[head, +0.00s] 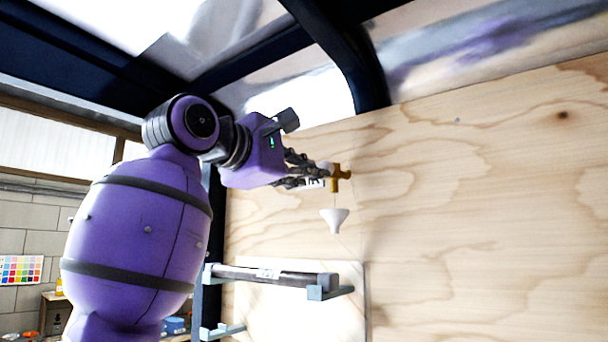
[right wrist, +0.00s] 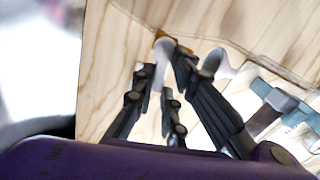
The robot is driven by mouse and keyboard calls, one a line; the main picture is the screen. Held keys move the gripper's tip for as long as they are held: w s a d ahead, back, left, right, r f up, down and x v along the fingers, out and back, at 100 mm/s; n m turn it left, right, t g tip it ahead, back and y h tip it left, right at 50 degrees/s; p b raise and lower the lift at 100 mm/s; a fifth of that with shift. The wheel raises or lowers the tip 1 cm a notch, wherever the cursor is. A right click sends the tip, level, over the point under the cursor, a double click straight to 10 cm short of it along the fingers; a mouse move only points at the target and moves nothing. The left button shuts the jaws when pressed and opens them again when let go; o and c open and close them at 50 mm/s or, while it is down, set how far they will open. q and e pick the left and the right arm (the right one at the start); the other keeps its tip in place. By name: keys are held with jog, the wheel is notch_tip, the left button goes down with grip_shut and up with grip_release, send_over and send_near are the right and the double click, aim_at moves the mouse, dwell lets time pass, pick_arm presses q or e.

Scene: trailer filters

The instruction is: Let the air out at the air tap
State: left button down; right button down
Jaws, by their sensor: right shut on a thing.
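The air tap (head: 341,175) is a small brass fitting on the plywood wall in the head view. Its brass also shows in the right wrist view (right wrist: 160,37), partly hidden by the fingers. My right gripper (head: 318,174) reaches it from the left, with its dark fingers closed on a pale grey-white part at the tap. In the right wrist view the fingertips (right wrist: 167,62) stand on both sides of this pale part. A white funnel (head: 334,217) is just below the tap, apart from the gripper. My left gripper is not in view.
Below the funnel, a dark cylinder (head: 275,276) with a label lies on pale blue brackets (head: 323,293) in front of a white panel (head: 350,320). The plywood wall (head: 480,200) is bare to the right. A dark frame post (head: 350,60) stands above the tap.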

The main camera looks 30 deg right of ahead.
jog(key=shift+r+m, duration=0.2)
jog(key=shift+m, duration=0.7)
jog(key=shift+r, duration=0.1)
jog(key=c, duration=1.8)
grip_release()
jog(key=shift+o, duration=0.2)
jog(key=shift+a, duration=0.1)
jog(key=v, duration=1.2)
